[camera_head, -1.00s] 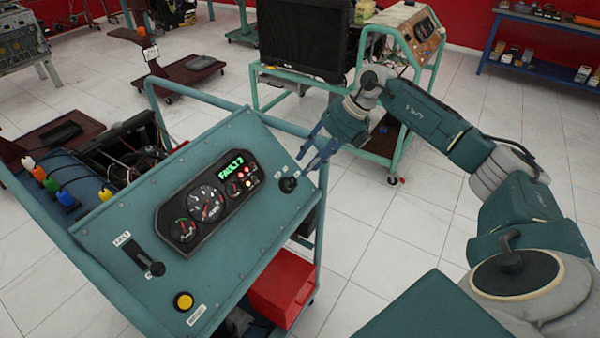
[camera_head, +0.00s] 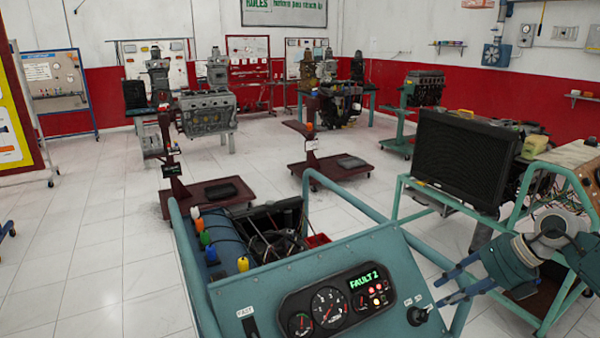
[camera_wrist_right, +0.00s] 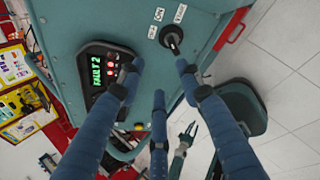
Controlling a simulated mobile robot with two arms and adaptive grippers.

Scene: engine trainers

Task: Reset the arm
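A black key switch or knob (camera_head: 417,315) sits on the panel close to the fingertips; in the wrist view the knob (camera_wrist_right: 173,40) lies beyond the tips, and I see no contact. The gauge cluster (camera_head: 338,300) reads FAULT 2. My left gripper is outside the head view; a small teal shape in the wrist view (camera_wrist_right: 184,140) may be it.
A teal stand with a black radiator (camera_head: 460,158) is close behind my right arm. Dark red stands (camera_head: 205,196) and engines (camera_head: 208,113) stand farther back. Open tiled floor (camera_head: 110,255) lies at left.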

